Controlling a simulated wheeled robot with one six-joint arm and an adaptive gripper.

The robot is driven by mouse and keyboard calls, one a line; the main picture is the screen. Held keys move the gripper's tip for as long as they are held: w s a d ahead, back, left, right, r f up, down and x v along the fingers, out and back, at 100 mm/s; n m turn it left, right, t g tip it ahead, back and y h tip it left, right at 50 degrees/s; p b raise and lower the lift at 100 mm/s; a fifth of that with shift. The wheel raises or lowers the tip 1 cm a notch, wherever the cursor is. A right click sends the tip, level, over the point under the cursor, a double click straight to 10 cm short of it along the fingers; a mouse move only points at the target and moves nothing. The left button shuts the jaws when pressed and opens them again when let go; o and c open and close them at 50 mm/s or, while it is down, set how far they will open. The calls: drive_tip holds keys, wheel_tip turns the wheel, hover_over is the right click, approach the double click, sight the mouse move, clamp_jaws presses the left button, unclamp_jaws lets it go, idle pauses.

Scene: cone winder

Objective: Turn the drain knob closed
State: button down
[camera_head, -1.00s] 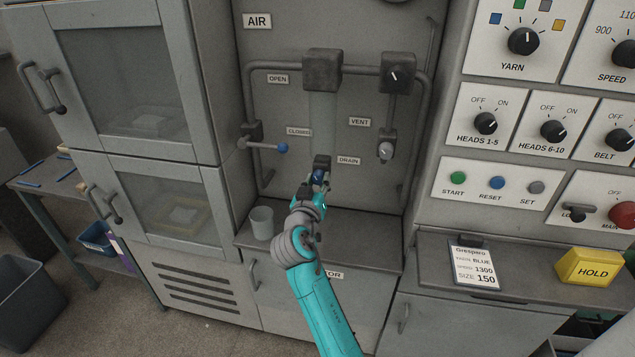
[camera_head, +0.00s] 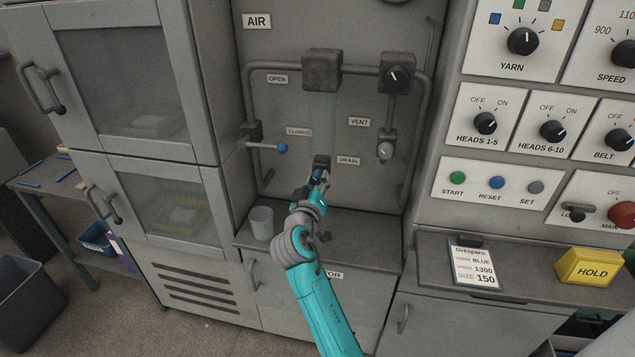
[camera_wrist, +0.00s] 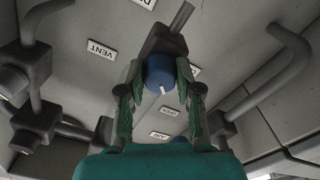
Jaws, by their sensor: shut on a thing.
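The drain knob is a round blue knob with a white pointer line, on a dark valve block in the middle of the grey air panel. In the wrist view the drain knob (camera_wrist: 159,70) sits between my two finger pads, its white line slanting slightly. In the head view the knob (camera_head: 318,174) is partly hidden by my gripper (camera_head: 319,181), left of and below the DRAIN label (camera_head: 348,160). My gripper (camera_wrist: 160,85) is shut on the knob, with one finger on each side.
A lever with a blue ball end (camera_head: 282,147) sticks out left of the knob, below the CLOSED label (camera_head: 298,132). The vent knob (camera_head: 385,151) is to the right. A grey cup (camera_head: 262,222) stands on the ledge (camera_head: 370,225) below.

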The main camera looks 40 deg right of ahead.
drive_tip(key=c, duration=0.8)
unclamp_jaws()
drive_tip(key=v, duration=1.2)
drive_tip(key=s+a+f+n+t+y, duration=0.25)
drive_tip(key=s+a+f+y, duration=0.3)
drive_tip(key=s+f, duration=0.4)
drive_tip(key=s+a+f+n+t+y, duration=0.1)
drive_tip(key=s+a+f+n+y, duration=0.4)
drive_tip(key=s+f, duration=0.4)
drive_tip(key=s+a+r+m+y, duration=0.1)
drive_tip(key=s+a, duration=0.1)
drive_tip(key=s, duration=0.5)
drive_tip(key=s+a+r+m+y, duration=0.1)
drive_tip(key=s, duration=0.7)
drive_tip(key=s+a+r+m+y, duration=0.1)
drive_tip(key=s+a+r, duration=0.1)
drive_tip(key=s, duration=0.6)
drive_tip(key=shift+s+a+r+y, duration=0.15)
drive_tip(key=shift+a+y, duration=0.15)
drive_tip(key=shift+y, duration=0.05)
